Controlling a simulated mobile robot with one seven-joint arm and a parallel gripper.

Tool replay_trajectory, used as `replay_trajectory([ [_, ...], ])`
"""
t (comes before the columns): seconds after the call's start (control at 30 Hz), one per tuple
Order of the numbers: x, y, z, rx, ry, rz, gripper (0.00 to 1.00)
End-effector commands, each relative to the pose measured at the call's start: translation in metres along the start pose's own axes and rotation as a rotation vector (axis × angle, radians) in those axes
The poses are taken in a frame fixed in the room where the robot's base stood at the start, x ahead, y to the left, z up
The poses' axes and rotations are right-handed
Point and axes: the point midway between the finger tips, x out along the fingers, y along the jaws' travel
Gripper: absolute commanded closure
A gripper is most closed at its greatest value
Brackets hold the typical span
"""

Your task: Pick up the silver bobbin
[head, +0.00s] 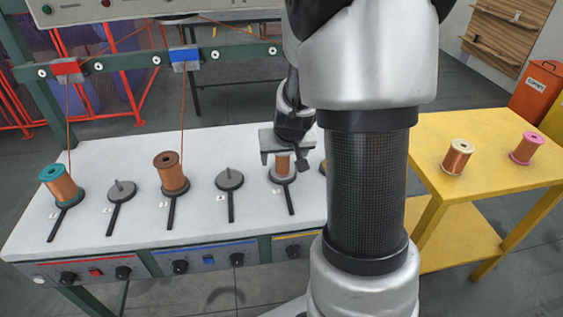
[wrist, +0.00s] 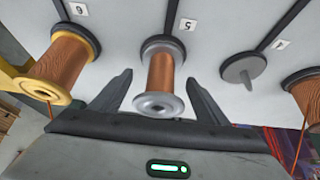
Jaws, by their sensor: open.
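The silver bobbin (wrist: 161,78), wound with copper wire, stands on its holder at position 5 in the wrist view. In the head view its copper winding (head: 282,165) shows below my gripper, with its top hidden. My gripper (wrist: 157,92) is open, with one finger on each side of the bobbin and a visible gap to each finger. In the head view my gripper (head: 285,160) is over the bobbin, partly behind my arm.
A yellow bobbin (wrist: 62,62) stands close to the left finger at position 6. An empty spindle (wrist: 243,68) and a brown bobbin (wrist: 303,92) lie to the right. The yellow table (head: 480,130) holds a cream bobbin (head: 457,157) and a pink one (head: 526,148).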

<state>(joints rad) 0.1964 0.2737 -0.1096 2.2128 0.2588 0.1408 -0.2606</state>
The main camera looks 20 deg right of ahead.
Motion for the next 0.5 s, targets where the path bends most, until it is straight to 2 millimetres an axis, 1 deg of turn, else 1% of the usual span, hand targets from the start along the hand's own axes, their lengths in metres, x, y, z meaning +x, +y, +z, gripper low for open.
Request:
replay_trajectory([
  [0.07,0.0043,-0.0004,-0.0001,0.0,0.0,-0.001,0.31],
  [0.27,0.0038,-0.0006,-0.0006,0.0,0.001,-0.001,0.31],
  [0.37,0.0037,-0.0005,-0.0005,0.0,0.001,-0.001,0.47],
  [0.5,0.0037,-0.0005,-0.0004,0.0,0.001,-0.001,0.7],
])
